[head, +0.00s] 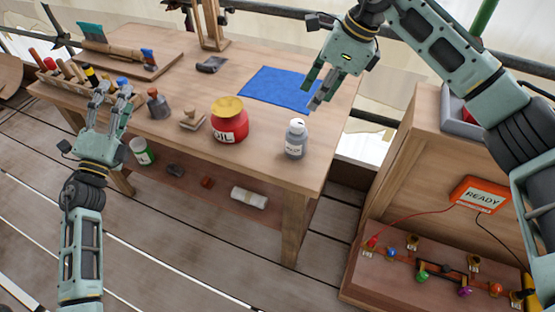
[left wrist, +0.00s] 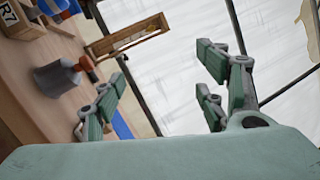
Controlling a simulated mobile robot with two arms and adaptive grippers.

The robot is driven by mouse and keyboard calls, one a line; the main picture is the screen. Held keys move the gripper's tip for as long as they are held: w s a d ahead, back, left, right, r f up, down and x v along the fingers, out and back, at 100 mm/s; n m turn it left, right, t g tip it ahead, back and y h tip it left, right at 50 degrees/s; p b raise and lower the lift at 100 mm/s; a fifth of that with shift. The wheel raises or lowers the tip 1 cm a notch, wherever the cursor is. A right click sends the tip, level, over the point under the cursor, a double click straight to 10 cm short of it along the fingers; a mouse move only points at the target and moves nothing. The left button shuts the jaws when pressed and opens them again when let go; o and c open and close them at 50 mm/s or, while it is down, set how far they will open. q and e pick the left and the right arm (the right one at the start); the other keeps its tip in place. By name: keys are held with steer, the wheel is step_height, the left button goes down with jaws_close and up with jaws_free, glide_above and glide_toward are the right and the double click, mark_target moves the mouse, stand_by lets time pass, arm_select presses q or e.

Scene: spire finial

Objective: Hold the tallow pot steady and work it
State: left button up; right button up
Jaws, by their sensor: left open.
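A round red pot (head: 229,127) with a yellow top stands upright near the front edge of the workbench. Its label reads "OIL"; no pot in view is marked as tallow. My left gripper (head: 112,95) is open and empty at the bench's left front, well left of the pot. Its spread fingers also show in the left wrist view (left wrist: 160,80), with nothing between them. My right gripper (head: 313,90) is open and empty beside the blue cloth (head: 272,86), above and right of the pot.
A grey bottle (head: 296,141) stands right of the pot. A wooden stamp (head: 193,119) and a dark grey, brown-topped piece (head: 157,106) stand left of it. A tool rack (head: 65,75) is near my left gripper. A cabinet (head: 395,170) with a READY box (head: 480,195) stands right.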

arm_select(q)
step_height(320, 180, up, 3)
steer(key=d+m+h, duration=0.1)
steer(key=d, duration=0.1)
steer(key=n+g+h, duration=0.4)
steer(key=n+h, duration=0.2)
steer(key=n, duration=0.5)
glide_above(290, 148)
steer(key=a, duration=1.2)
step_height(290, 148, down, 9)
steer(key=s+d+f+n, duration=0.1)
steer(key=d+f+n, duration=0.1)
steer(key=d, duration=0.1)
steer(key=s+d+f+n+g, duration=0.1)
steer(key=s+d+f, duration=0.1)
steer(key=d, duration=0.1)
steer(key=s+d+f+n+g, duration=0.1)
steer(key=d+f+n, duration=0.1)
steer(key=d, duration=0.1)
steer(key=shift+s+d+f+n, duration=0.1)
steer(key=shift+s+f+n, duration=0.1)
steer(key=shift+f+n, duration=0.15)
steer(key=shift+w+d, duration=0.2)
steer(key=shift+d, duration=0.05)
steer(key=x, duration=0.7)
steer(key=shift+d+f, duration=0.1)
steer(key=shift+f, duration=0.05)
steer(key=c, duration=1.3)
